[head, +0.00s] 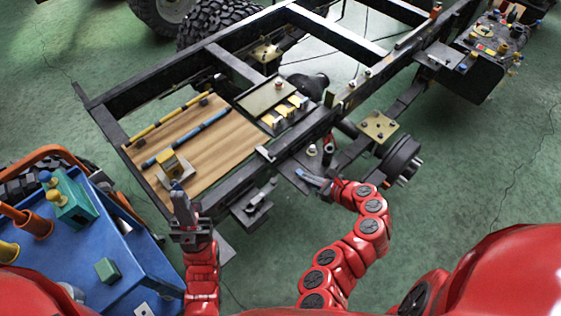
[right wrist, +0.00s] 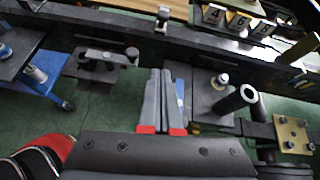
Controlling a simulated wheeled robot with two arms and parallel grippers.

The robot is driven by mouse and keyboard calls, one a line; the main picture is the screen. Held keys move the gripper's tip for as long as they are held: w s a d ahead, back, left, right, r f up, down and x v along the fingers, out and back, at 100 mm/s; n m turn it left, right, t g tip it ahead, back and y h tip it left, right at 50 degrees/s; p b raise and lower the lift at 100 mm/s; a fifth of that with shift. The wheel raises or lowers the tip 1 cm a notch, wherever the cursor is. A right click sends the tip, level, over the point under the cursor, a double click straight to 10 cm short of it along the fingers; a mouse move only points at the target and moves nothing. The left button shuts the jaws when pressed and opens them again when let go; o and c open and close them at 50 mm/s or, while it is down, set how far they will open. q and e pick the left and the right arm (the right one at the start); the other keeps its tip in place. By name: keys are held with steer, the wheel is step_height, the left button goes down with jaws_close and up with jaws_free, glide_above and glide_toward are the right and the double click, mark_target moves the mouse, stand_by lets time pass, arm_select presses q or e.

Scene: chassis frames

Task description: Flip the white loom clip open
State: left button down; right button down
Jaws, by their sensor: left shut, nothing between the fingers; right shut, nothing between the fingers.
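A small pale piece, which looks like the white loom clip (head: 265,153), sits on the dark chassis rail beside the wooden board. In the right wrist view it appears at the top, on the rail edge (right wrist: 162,19). It is too small to tell whether it is open or shut. My right gripper (head: 304,178) is shut and empty, outside the rail and apart from the clip; its grey fingers (right wrist: 160,75) point toward the rail in the right wrist view. My left gripper (head: 178,190) is shut and empty at the near edge of the board, close to a yellow-and-grey block (head: 172,164).
The wooden board (head: 225,140) carries a yellow rod (head: 168,118) and a blue rod (head: 187,138). Numbered yellow-and-white blocks (right wrist: 240,22) stand by the rail. A blue cart (head: 140,255) is at the left. A brass plate (head: 378,126) and a dark hub (head: 400,157) lie right of my right gripper.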

stand_by(0.3)
steer(key=p, duration=0.4)
glide_toward(273, 158)
steer(key=shift+x, duration=3)
steer(key=shift+f, duration=0.15)
steer(key=shift+p, duration=0.3)
